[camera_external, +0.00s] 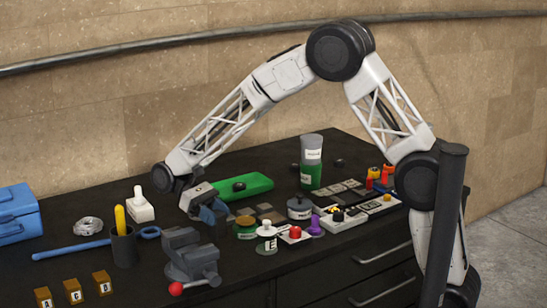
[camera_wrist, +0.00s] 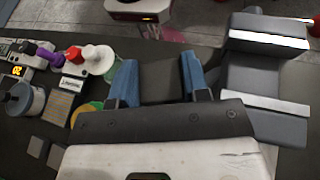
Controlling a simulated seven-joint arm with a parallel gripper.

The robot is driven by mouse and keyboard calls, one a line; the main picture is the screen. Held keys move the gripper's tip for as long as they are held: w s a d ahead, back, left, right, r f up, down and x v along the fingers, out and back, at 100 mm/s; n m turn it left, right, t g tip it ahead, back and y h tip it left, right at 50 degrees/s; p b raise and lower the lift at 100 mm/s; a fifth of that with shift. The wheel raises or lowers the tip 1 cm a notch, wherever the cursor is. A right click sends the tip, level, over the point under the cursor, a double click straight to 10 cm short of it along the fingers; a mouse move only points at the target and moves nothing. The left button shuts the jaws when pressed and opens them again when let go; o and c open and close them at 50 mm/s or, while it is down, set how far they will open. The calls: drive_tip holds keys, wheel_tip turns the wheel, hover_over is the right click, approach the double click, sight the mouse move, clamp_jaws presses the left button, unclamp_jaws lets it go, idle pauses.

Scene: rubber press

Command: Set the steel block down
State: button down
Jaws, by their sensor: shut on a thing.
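My gripper (camera_external: 212,213) is low over the dark bench top, just behind and right of the grey vise (camera_external: 190,262). Its blue fingers (camera_wrist: 158,80) are shut on the dark grey steel block (camera_wrist: 162,82), seen between them in the wrist view. The vise also shows at the right of the wrist view (camera_wrist: 262,82), apart from the fingers. In the external view the fingers and wrist mostly hide the block. I cannot tell whether its underside touches the bench.
A green tray (camera_external: 258,184) lies behind my gripper. A dark cup (camera_external: 124,248) and several brown letter blocks (camera_external: 74,291) are at left.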

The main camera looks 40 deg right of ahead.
drive_tip(key=n+t+h, duration=0.1)
drive_tip(key=r+n+t+h, duration=0.1)
drive_tip(key=n+h, duration=0.1)
drive_tip(key=w+n+t+h, duration=0.1)
drive_tip(key=n+h, duration=0.1)
drive_tip(key=shift+a+r, duration=0.2)
drive_tip(key=w+a+r+n+t+h, duration=0.35)
drive_tip(key=a+r+n+t, duration=0.35)
drive_tip(key=n+t, duration=0.75)
drive_tip(key=s+a+f+n+t+y, duration=0.2)
drive_tip(key=s+a+n+t+y, duration=0.1)
drive_tip(key=a, duration=0.5)
drive_tip(key=s+a+f+n+t+y, duration=0.2)
drive_tip(key=s+a+n+t+y, duration=0.2)
drive_tip(key=a, duration=0.5)
drive_tip(key=shift+s+f+n+t+y, duration=0.15)
drive_tip(key=shift+f+n+t+y, duration=0.25)
drive_tip(key=shift+n+t, duration=0.25)
drive_tip(key=shift+f, duration=0.15)
wheel_tip(320, 180, down, 6)
